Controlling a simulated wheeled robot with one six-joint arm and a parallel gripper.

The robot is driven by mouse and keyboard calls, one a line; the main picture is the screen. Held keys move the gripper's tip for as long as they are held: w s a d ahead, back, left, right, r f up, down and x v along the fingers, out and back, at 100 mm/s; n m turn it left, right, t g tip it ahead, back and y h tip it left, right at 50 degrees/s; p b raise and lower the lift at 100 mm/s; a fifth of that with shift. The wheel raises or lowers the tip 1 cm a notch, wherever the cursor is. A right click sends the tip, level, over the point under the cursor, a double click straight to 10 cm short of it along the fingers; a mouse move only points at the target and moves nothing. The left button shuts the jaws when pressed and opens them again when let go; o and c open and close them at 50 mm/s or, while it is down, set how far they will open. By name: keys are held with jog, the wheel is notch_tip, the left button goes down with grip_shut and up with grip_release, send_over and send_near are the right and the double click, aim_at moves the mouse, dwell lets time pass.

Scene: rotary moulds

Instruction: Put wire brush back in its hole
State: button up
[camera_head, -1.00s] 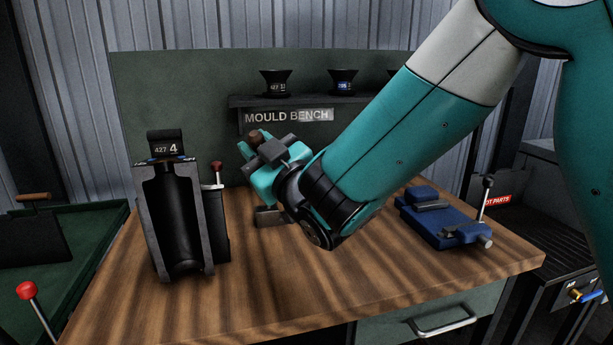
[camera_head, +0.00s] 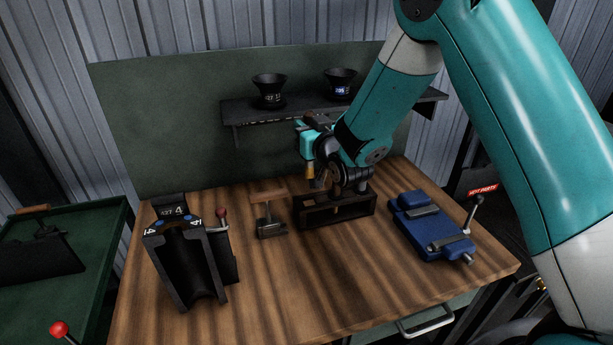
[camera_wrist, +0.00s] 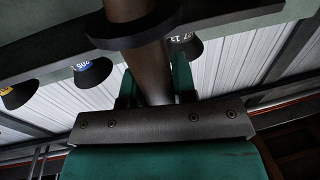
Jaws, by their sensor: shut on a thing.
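My gripper (camera_head: 306,143) is above the left part of a dark open-framed rack (camera_head: 335,219) on the bench. It is shut on the wire brush, whose brass-coloured lower part (camera_head: 310,171) hangs below the fingers, just above the rack's top. The brush looks about upright. In the wrist view its dark brown handle (camera_wrist: 151,72) passes between my gripper's teal fingers (camera_wrist: 153,88), with a wide black collar (camera_wrist: 130,28) on it. The rack's holes are too small and too covered by my arm to make out.
A wooden-topped metal tool (camera_head: 268,212) stands left of the rack. A cut-open black mould (camera_head: 188,265) is farther left. A blue vice (camera_head: 432,228) is at the right. Black funnels (camera_head: 269,91) sit on a shelf (camera_head: 245,110) behind. The bench front (camera_head: 300,280) is clear.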

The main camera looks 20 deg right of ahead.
aim_at(307, 176)
notch_tip(307, 176, down, 9)
jog(key=b, duration=0.3)
jog(key=shift+r+b, duration=0.2)
jog(key=shift+b, duration=0.2)
jog(key=shift+f+b, duration=2.5)
jog(key=shift+f, duration=0.25)
jog(key=o, duration=0.9)
jog(key=shift+r, duration=0.1)
jog(key=shift+r, duration=0.1)
